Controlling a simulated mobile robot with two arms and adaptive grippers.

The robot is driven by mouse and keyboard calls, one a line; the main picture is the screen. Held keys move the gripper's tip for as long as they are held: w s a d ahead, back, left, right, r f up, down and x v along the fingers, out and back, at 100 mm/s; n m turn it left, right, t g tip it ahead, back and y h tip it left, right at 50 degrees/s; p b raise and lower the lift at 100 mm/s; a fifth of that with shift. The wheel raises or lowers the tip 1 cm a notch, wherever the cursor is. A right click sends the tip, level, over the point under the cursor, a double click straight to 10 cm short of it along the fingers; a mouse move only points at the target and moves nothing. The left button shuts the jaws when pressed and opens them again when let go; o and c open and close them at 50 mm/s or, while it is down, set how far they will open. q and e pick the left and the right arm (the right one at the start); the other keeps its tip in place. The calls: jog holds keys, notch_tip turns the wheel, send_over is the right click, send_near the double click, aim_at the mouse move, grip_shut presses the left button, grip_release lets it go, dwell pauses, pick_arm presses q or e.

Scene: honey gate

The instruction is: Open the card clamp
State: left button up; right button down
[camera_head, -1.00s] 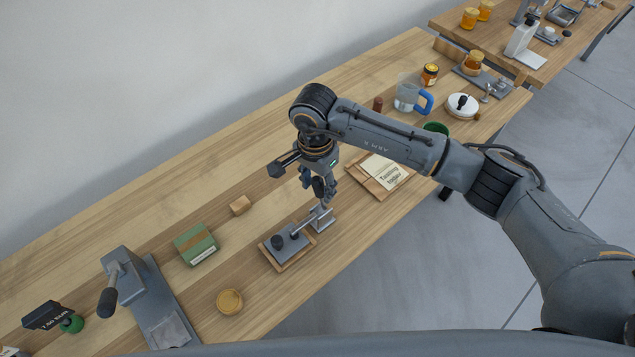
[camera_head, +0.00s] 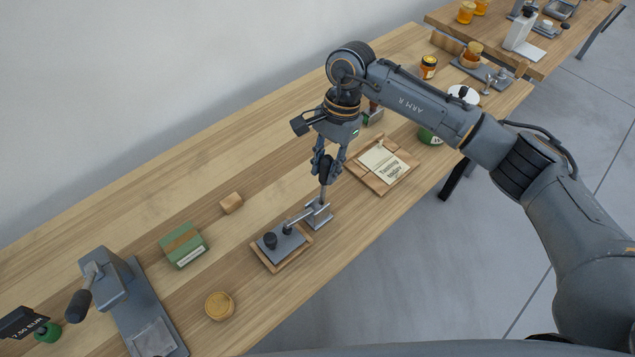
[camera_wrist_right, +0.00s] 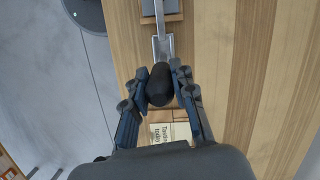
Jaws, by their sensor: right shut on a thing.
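The card clamp (camera_head: 318,217) is a small metal toggle clamp with a grey base at the right end of a wooden board with a grey plate (camera_head: 285,247). Its bar (camera_head: 303,215) reaches left over the plate to a dark knob, with a second dark knob beside it. Its handle stands roughly upright and ends in a black grip (camera_wrist_right: 160,85). My right gripper (camera_head: 327,168) is shut on this grip from above. The wrist view shows both fingers (camera_wrist_right: 160,88) flanking the grip. My left gripper is not in view.
A "Tasting today" card on a wooden board (camera_head: 372,181) lies just right of the clamp. To the left are a wooden block (camera_head: 231,203), a green box (camera_head: 184,245), a round yellow lid (camera_head: 219,306) and a grey lever press (camera_head: 110,280). The table's front edge is close to the clamp.

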jog(key=shift+w+d+f+g+y+b, duration=0.3)
jog(key=shift+w+d+g+y+b, duration=0.45)
jog(key=shift+b, duration=1.3)
jog(key=shift+w+d+f+g+y+b, duration=0.25)
jog(key=shift+w+d+g+y+b, duration=0.5)
jog(key=shift+b, duration=1.3)
jog(key=shift+s+d+t, duration=0.15)
jog(key=shift+d+t, duration=0.15)
